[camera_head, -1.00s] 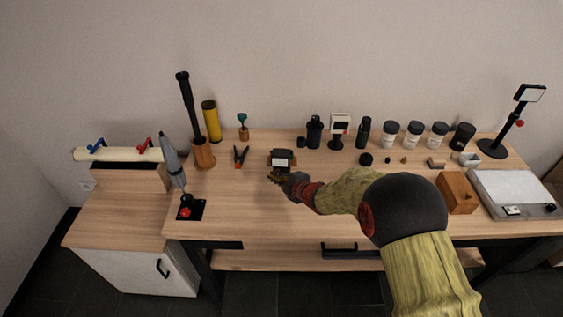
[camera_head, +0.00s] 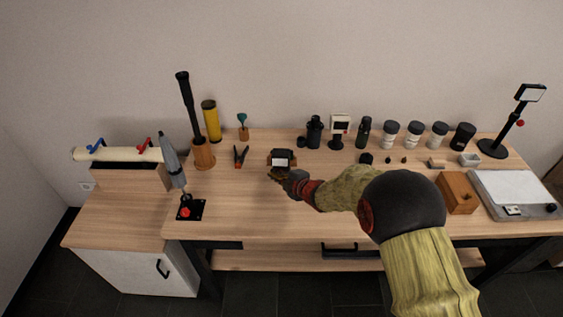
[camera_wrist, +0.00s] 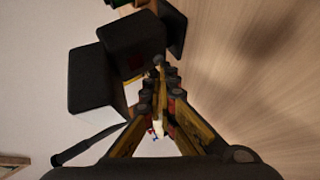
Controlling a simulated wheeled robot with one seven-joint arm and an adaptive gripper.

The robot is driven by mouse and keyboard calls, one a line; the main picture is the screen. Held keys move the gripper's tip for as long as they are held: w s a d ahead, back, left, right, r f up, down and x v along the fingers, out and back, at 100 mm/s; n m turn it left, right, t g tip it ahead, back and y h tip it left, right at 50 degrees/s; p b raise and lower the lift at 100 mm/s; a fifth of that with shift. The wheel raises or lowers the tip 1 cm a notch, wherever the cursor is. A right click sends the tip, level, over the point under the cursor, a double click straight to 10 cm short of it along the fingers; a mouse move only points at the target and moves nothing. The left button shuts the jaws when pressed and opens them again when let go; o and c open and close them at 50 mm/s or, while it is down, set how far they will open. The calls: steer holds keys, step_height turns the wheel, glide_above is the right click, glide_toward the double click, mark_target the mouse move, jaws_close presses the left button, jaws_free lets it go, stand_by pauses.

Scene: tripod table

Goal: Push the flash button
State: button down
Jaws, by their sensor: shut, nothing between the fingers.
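The flash is a small black box (camera_head: 283,155) with a white panel, on a brown stand in the middle of the table. In the wrist view, black blocks (camera_wrist: 132,44) fill the upper left, with a white panel on one side. A dim dark-red patch shows on one block's face, close to the fingertips; I cannot tell if it is the button. My gripper (camera_wrist: 158,68) is shut and empty, its tips right beside this block. I cannot tell whether they touch it. In the head view my gripper (camera_head: 279,177) is just in front of the flash.
A small display stand (camera_head: 339,128) and several jars stand behind to the right. A wooden box (camera_head: 458,192) and a light pad (camera_head: 510,187) are at the right.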

steer(key=shift+w, duration=0.1)
stand_by(0.4)
steer(key=shift+s, duration=0.6)
steer(key=shift+s+a+b, duration=0.2)
steer(key=shift+s+b, duration=0.05)
steer(key=shift+s, duration=1.25)
steer(key=shift+s+a+b, duration=0.15)
steer(key=shift+s+b, duration=0.1)
steer(key=shift+s, duration=1.2)
steer(key=shift+r, duration=0.1)
